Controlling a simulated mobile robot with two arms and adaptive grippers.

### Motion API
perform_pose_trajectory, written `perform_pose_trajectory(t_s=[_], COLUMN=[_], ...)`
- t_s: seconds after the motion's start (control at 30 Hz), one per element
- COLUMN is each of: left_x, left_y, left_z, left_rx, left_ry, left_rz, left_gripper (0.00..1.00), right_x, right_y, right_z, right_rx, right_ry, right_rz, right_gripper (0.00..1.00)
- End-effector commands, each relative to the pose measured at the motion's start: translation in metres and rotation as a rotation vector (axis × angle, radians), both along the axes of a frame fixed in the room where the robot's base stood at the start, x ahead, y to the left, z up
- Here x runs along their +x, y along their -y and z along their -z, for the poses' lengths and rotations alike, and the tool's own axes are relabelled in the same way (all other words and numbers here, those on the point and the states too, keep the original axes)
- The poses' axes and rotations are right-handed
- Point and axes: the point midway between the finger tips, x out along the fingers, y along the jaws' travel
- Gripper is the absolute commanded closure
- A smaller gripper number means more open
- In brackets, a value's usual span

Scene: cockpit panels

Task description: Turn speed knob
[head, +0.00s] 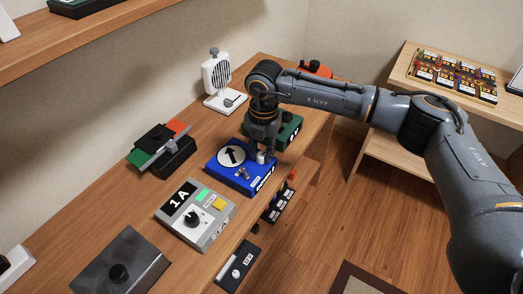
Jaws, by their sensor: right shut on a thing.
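The blue panel box (237,178) stands on the wooden bench in the middle of the head view. It has a white round dial with a black arrow (231,155) and small metal switches (243,173). My right gripper (262,156) points down at the right part of this box and is shut on a small light-coloured knob there. The fingers partly hide the knob. No label reading speed is legible. My left gripper is not in view.
A grey box marked 1A (196,214) and a dark box with a knob (121,272) stand nearer. A green box (288,131) and an orange object (316,69) are behind my right gripper. A white fan-like device (217,76) stands near the wall. Open floor lies to the right.

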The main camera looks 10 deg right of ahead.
Motion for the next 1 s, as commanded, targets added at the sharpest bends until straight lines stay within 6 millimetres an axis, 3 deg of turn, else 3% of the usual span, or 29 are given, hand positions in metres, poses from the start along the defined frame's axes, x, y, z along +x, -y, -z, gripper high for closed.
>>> perform_pose_trajectory(t_s=[0.17, 0.2, 0.3, 0.67, 0.77, 1.0], left_x=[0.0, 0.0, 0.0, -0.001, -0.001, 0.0], left_y=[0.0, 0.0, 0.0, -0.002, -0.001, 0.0], left_z=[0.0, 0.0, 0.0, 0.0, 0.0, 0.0], left_rx=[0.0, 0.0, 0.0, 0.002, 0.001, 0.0], left_ry=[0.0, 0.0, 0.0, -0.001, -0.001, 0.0], left_rz=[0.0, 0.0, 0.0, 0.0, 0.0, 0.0], left_gripper=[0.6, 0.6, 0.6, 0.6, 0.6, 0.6], right_x=[0.002, 0.002, 0.002, 0.001, 0.001, 0.001], right_y=[0.001, 0.001, 0.0, 0.0, 0.001, 0.002], right_z=[-0.002, -0.002, -0.002, -0.005, -0.018, -0.068], right_rx=[0.001, 0.001, 0.0, 0.0, 0.001, 0.001], right_ry=[0.006, 0.006, 0.005, 0.004, 0.004, 0.006], right_rz=[0.001, 0.001, 0.0, -0.001, -0.001, -0.001], right_gripper=[1.0, 0.69, 0.52, 0.52, 0.52, 0.52])
